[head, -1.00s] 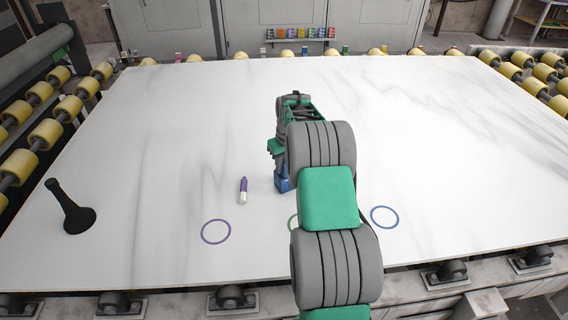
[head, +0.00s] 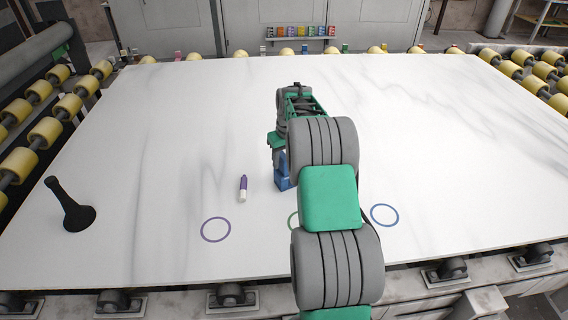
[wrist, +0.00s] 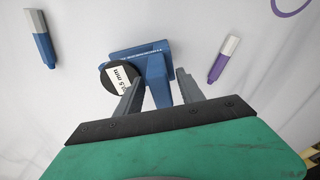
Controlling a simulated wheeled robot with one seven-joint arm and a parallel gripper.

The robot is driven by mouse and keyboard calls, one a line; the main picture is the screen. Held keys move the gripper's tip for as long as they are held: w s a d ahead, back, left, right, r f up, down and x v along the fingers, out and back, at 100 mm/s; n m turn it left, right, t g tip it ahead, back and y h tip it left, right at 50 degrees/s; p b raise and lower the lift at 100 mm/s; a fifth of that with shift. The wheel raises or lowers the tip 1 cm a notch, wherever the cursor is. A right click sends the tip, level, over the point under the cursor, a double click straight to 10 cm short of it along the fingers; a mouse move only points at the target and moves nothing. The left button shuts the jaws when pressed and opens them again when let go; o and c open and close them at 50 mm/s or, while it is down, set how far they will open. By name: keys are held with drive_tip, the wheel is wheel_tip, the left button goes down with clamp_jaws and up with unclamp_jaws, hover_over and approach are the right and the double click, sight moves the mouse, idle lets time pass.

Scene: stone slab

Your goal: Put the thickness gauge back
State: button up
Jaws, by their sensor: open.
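The blue thickness gauge (wrist: 157,72) shows in the wrist view, with a black disc with a white "mm" label at its left side. In the head view, the gauge (head: 283,174) is partly hidden behind my arm. My gripper (wrist: 160,84) is open. In the wrist view its two grey fingers lie to either side of the gauge's narrow blue body, with the left finger near the disc. I cannot tell whether either finger touches it, or whether the gauge stands clear of the slab.
A purple-and-white marker (head: 243,189) lies left of the gauge. A blue marker (wrist: 40,38) shows in the wrist view. Purple (head: 216,242), green (head: 292,222) and blue (head: 384,227) rings mark the near slab (head: 150,190).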

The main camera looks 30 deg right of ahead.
drive_tip(key=r, duration=0.3)
drive_tip(key=s+r, duration=0.1)
drive_tip(key=r, duration=0.3)
drive_tip(key=r+b, duration=0.1)
drive_tip(key=r, duration=0.2)
drive_tip(key=shift+s+a+r, duration=0.2)
drive_tip(key=shift+s+a, duration=0.1)
drive_tip(key=shift+s, duration=0.05)
drive_tip(key=s+a+r, duration=0.2)
drive_tip(key=s+a, duration=0.1)
drive_tip(key=a, duration=0.3)
drive_tip(key=s+a+r, duration=0.2)
drive_tip(key=s+a, duration=0.1)
drive_tip(key=a, duration=0.4)
drive_tip(key=s+a+f+t, duration=0.1)
drive_tip(key=s+a+f, duration=0.1)
drive_tip(key=s+a, duration=0.4)
drive_tip(key=s+a+f, duration=0.3)
drive_tip(key=s+a, duration=0.3)
drive_tip(key=s, duration=0.6)
drive_tip(key=shift+s+n+t, duration=0.3)
drive_tip(key=shift+n+t, duration=0.1)
